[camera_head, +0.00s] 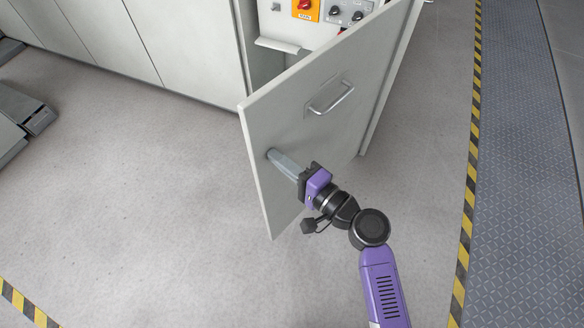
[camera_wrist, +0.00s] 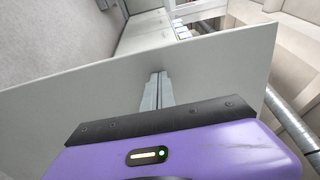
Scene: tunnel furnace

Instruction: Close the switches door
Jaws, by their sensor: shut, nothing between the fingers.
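The switches door (camera_head: 300,120) is a light grey panel standing open from the cabinet, its hinge side at the right. It has a metal bar handle (camera_head: 331,98) on its outer face. My gripper (camera_head: 271,154) is shut and empty, its fingertips at the lower left part of the door's outer face, below and left of the handle. They appear to touch the panel. In the wrist view the door (camera_wrist: 90,90) spans the picture, with my gripper's fingers (camera_wrist: 158,76) pointing at it. The exact contact is hard to tell.
The cabinet (camera_head: 200,50) stands behind the door. Its opening shows a red switch on an orange plate (camera_head: 305,8) and black knobs (camera_head: 345,12). Grey floor (camera_head: 130,210) lies clear at the left. A yellow-black stripe (camera_head: 468,190) edges a metal walkway (camera_head: 520,180) at the right.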

